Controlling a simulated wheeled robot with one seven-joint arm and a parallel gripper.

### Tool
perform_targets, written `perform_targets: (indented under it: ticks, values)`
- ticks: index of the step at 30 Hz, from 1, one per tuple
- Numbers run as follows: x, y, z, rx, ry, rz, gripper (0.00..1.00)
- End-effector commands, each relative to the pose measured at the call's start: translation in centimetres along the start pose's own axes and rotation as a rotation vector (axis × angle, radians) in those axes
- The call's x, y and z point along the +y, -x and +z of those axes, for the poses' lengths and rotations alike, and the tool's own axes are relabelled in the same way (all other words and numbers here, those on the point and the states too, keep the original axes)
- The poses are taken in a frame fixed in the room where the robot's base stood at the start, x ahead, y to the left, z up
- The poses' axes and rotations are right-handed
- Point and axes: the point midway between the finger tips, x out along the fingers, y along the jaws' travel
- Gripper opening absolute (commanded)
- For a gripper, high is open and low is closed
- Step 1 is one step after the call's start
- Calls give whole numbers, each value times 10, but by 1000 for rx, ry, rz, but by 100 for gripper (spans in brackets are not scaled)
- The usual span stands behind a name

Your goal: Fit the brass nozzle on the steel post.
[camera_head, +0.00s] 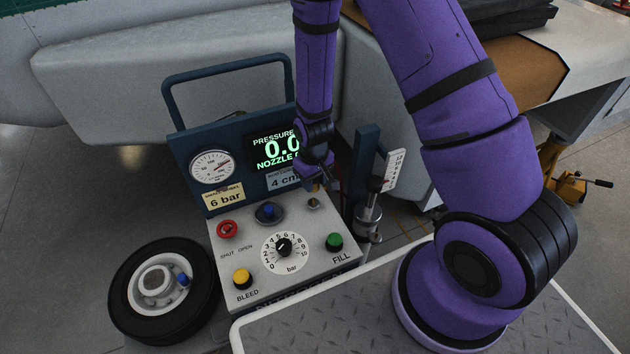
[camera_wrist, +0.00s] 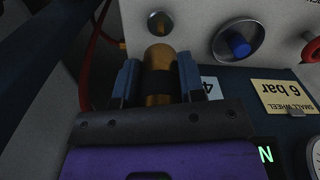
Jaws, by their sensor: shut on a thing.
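The brass nozzle (camera_wrist: 158,57) is gripped between the two blue fingers of my gripper (camera_wrist: 157,80) in the wrist view, with a dark band around its middle. The steel post (camera_wrist: 160,22) shows as a small round stub on the grey panel, just beyond the nozzle's end. In the head view, my gripper (camera_head: 316,176) points down over the upper right of the panel, above the post (camera_head: 314,203). The nozzle looks apart from the post, but the gap's depth is hard to judge. The fingers mostly hide the nozzle in the head view.
The grey control panel (camera_head: 222,262) carries a blue knob (camera_head: 268,212), red, yellow and green buttons and a dial. A display (camera_head: 272,150) reading 0.0 stands behind. A pump-like cylinder (camera_head: 368,217) is at right. A wheel (camera_head: 195,262) lies at left.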

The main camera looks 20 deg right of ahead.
Motion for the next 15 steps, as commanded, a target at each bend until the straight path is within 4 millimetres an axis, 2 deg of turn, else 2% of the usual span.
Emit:
perform_targets:
  ticks: [15]
  values:
    - [0, -45, 0, -1, 0, 0, 8]
